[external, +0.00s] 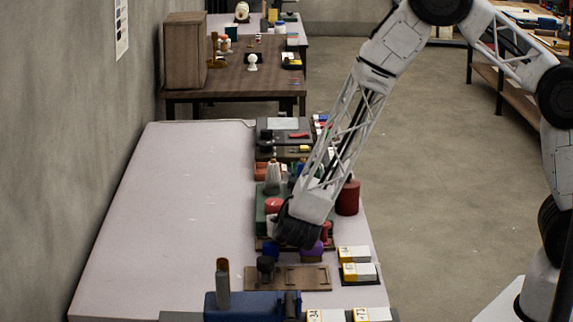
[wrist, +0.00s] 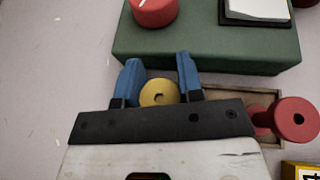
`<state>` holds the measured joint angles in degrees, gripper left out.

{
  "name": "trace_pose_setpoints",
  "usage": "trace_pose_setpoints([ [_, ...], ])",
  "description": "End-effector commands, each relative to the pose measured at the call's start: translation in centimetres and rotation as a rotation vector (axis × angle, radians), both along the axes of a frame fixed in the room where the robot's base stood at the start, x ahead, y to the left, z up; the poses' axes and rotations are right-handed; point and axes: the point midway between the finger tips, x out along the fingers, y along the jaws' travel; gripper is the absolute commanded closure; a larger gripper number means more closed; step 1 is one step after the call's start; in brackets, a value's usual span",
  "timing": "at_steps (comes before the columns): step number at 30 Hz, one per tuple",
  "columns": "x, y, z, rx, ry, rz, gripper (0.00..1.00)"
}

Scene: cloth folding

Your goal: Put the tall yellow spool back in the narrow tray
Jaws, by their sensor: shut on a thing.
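The yellow spool (wrist: 158,92) shows its round top with a dark centre hole in the wrist view. It is between the two blue fingers of my gripper (wrist: 160,68), which is shut on it. The spool's height and lower end are hidden. A shallow wooden tray (wrist: 240,92) shows to the right of the fingers; my gripper's body covers part of it. In the external view my gripper (external: 297,228) is low over the right side of the table, and the yellow spool cannot be made out there.
Red spools (wrist: 295,118) stand at the tray's right side. A green block (wrist: 210,48) lies just beyond the fingers, with a red round piece (wrist: 153,10) on it. A blue box (external: 250,306) is at the near edge. The left of the table (external: 175,210) is clear.

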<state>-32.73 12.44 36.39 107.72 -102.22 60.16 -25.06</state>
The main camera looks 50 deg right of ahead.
Motion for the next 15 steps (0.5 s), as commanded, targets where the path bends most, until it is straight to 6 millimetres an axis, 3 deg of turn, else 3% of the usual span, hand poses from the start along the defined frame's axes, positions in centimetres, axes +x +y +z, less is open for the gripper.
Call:
trace_pose_setpoints([
  [13, 0.01, 0.00, -0.37, 0.000, 0.000, 0.000, 0.92],
  [14, 0.01, 0.01, -0.36, 0.000, 0.000, 0.000, 0.63],
  [15, 0.02, 0.01, -0.34, 0.000, 0.000, 0.000, 0.57],
])
